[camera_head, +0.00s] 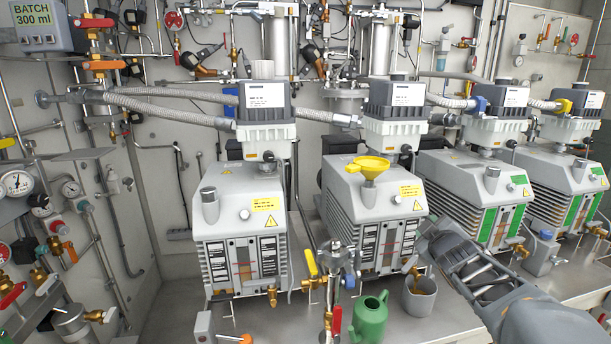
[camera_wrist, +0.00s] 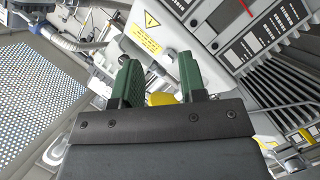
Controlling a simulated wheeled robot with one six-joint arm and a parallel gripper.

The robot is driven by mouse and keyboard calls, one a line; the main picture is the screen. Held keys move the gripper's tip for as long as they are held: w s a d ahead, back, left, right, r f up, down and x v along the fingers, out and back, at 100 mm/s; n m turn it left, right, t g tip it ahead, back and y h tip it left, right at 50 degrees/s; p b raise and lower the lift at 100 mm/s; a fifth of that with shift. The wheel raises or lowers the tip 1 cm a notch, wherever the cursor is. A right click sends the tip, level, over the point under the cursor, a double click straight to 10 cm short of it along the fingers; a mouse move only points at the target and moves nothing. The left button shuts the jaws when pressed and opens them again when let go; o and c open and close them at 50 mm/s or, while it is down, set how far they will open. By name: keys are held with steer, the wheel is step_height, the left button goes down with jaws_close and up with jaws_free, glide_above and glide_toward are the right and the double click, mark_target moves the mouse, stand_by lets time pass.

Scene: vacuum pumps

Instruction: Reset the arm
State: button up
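My arm reaches in from the lower right in the head view, with my gripper (camera_head: 428,240) in front of the second pump (camera_head: 375,205), by its right front edge. In the wrist view my gripper (camera_wrist: 160,75) shows two green fingers with a clear gap between them, and no held object shows. A yellow part (camera_wrist: 162,98) shows beyond the finger base, mostly hidden. It is too covered to identify. A pump's grey casing with a yellow warning label (camera_wrist: 148,35) lies beyond the fingers.
A yellow funnel (camera_head: 370,167) sits on top of the second pump. A green watering can (camera_head: 369,318) and a grey jug (camera_head: 420,296) stand on the bench below my gripper. Other pumps (camera_head: 240,215) flank it. A valve stand (camera_head: 335,262) rises at the front.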

steer(key=s+a+m+g+p, duration=0.6)
steer(key=s, duration=0.5)
steer(key=shift+a+r+g+p, duration=0.2)
steer(key=shift+r+g+p, duration=0.1)
steer(key=shift+p, duration=0.1)
steer(key=shift+o, duration=0.5)
steer(key=s+a+f+m+g+y+p, duration=0.1)
steer(key=s+a+g+p, duration=0.3)
steer(key=s, duration=0.7)
steer(key=a+m+g+y, duration=0.1)
steer(key=a, duration=0.1)
steer(key=shift+s+a+f, duration=0.15)
steer(key=shift+a+f, duration=0.25)
steer(key=shift+s+f+m, duration=0.15)
steer(key=shift+s+m, duration=0.15)
steer(key=shift+s, duration=0.05)
